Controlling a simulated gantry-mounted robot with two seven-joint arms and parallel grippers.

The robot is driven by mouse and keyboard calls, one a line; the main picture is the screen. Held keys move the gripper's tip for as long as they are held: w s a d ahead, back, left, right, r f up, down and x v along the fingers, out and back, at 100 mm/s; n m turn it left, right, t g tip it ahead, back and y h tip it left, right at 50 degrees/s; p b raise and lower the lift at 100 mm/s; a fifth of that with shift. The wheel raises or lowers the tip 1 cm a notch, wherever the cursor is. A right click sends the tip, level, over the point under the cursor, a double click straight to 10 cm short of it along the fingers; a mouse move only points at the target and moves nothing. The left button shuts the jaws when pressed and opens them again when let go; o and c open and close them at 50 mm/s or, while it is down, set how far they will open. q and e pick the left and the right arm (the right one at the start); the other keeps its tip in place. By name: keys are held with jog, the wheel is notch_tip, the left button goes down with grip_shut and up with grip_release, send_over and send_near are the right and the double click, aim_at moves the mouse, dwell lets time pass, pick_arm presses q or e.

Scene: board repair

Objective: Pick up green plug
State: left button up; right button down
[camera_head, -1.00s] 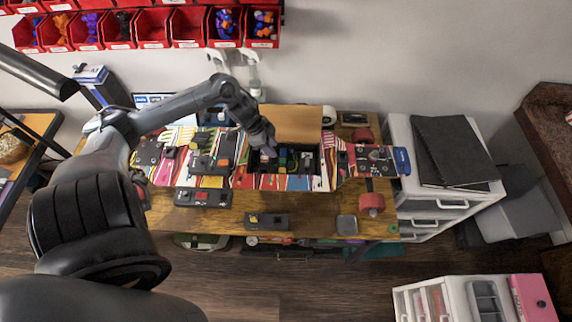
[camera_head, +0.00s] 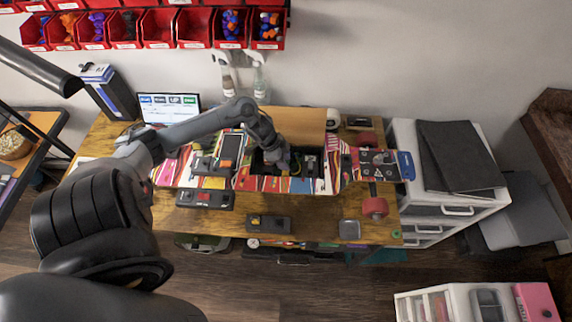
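The colourful striped board (camera_head: 272,184) lies across the wooden workbench. It has a dark open compartment (camera_head: 312,171) in its middle, with small dark parts inside. My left gripper (camera_head: 282,164) points down into this compartment. Its fingers are too small and too hidden to tell whether they are open or shut. I cannot make out the green plug; the gripper and wrist cover part of the compartment. A small yellowish-green bit shows beside the fingers, too small to identify. My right gripper is not in view.
A monitor (camera_head: 170,107) stands behind left. White drawers (camera_head: 447,208) stand at the right. Red bins (camera_head: 195,28) hang above.

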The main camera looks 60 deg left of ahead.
pick_arm(q)
grip_shut()
jog(key=shift+r, duration=0.1)
jog(key=shift+r, duration=0.75)
notch_tip(320, 180, up, 2)
jog(key=shift+r, duration=0.2)
jog(key=w+d+r+p, duration=0.1)
jog(key=w+d+r, duration=0.1)
jog(key=d+r, duration=0.5)
jog(key=d, duration=0.4)
jog(key=shift+w+d, duration=0.15)
jog(key=shift+d, duration=0.05)
